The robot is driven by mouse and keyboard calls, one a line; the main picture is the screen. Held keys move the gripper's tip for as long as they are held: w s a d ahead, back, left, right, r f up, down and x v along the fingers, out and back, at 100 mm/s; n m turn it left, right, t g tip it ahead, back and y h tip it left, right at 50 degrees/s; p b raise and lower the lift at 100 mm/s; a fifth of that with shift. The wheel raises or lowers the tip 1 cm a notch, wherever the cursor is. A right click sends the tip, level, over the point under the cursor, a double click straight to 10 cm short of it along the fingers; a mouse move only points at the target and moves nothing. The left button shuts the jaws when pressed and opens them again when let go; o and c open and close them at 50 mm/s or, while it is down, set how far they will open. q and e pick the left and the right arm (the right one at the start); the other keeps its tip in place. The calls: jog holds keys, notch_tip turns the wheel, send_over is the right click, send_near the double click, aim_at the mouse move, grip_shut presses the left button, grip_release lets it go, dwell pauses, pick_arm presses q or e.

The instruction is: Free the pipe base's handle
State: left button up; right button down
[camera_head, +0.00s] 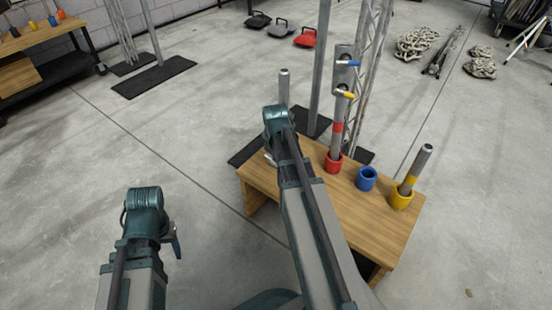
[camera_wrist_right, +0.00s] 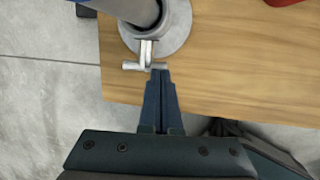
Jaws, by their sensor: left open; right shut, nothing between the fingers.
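The pipe base (camera_wrist_right: 176,38) is a round grey disc on the wooden table, with a grey pipe (camera_wrist_right: 135,8) standing in it. Its small metal handle (camera_wrist_right: 146,52) sticks out toward my right gripper (camera_wrist_right: 160,70). That gripper is shut and empty, with its fingertips right beside the handle's crossbar; I cannot tell whether they touch. In the head view the top of a grey pipe (camera_head: 284,84) shows behind my right arm, which mostly hides its base. My left gripper (camera_head: 177,243) is open and empty, left of the table, away from the pipe base.
The wooden table (camera_head: 375,222) also bears a red cup (camera_head: 333,164) with a pipe, a blue cup (camera_head: 367,179) and a yellow cup (camera_head: 401,198) with a pipe. A truss tower (camera_head: 368,75) stands behind. The floor left of the table is clear.

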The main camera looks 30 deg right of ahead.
jog(key=shift+w+d+f, duration=0.1)
jog(key=shift+f, duration=0.45)
pick_arm(q)
jog(key=shift+f, duration=0.5)
pick_arm(e)
jog(key=shift+s+d+f+t+b, duration=0.1)
jog(key=shift+s+f+t+b, duration=0.1)
jog(key=shift+f+t+b, duration=0.7)
pick_arm(q)
jog(key=shift+f, duration=0.85)
pick_arm(e)
jog(key=shift+r+g, duration=0.3)
jog(key=shift+g, duration=0.1)
